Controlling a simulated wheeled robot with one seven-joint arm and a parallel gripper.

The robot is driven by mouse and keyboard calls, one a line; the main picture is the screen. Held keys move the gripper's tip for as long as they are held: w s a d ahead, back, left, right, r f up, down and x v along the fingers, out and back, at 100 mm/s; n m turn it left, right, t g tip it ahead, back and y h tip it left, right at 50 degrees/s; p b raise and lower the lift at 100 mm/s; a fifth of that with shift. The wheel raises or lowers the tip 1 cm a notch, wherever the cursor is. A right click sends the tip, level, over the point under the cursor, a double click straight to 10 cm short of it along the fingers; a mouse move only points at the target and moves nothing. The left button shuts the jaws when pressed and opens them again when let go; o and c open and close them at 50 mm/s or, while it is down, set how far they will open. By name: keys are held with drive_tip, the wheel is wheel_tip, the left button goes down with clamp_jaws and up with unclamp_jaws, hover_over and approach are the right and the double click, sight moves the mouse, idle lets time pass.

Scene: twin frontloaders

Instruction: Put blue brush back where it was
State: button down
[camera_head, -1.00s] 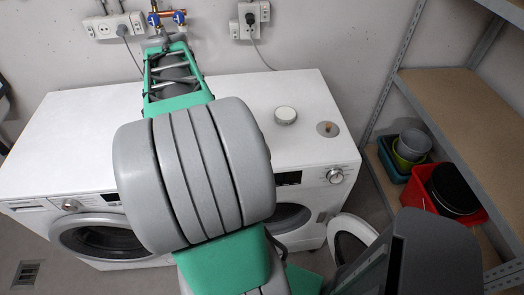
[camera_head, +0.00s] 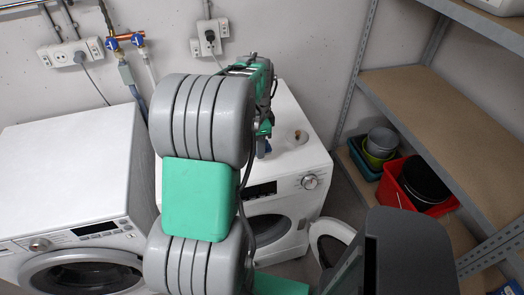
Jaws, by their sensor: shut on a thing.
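My arm reaches over the right washing machine (camera_head: 313,163). My gripper (camera_head: 263,143) is at the arm's far end, above the machine's white top, and is mostly hidden behind the arm. It is shut on a small dark-blue thing, the blue brush (camera_head: 262,148), of which only a little shows. Right of it, on the machine top, is a grey round piece with a brown spot (camera_head: 298,136). Whether the brush touches the top cannot be told.
The left washing machine (camera_head: 70,165) has a clear top. A shelf rack (camera_head: 430,115) on the right holds a red crate (camera_head: 400,190) and several bowls. Pipes and sockets (camera_head: 70,52) are on the back wall.

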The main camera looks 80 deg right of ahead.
sight(262, 160)
drive_tip(key=f, duration=0.2)
drive_tip(key=d+f, duration=0.1)
drive_tip(key=f, duration=0.1)
drive_tip(key=d+f, duration=0.1)
drive_tip(key=shift+s+d+f+p, duration=0.2)
drive_tip(key=shift+s+f+p, duration=0.1)
drive_tip(key=shift+f, duration=0.1)
drive_tip(key=shift+f, duration=0.2)
drive_tip(key=c, duration=1)
unclamp_jaws()
drive_tip(key=shift+r, duration=0.1)
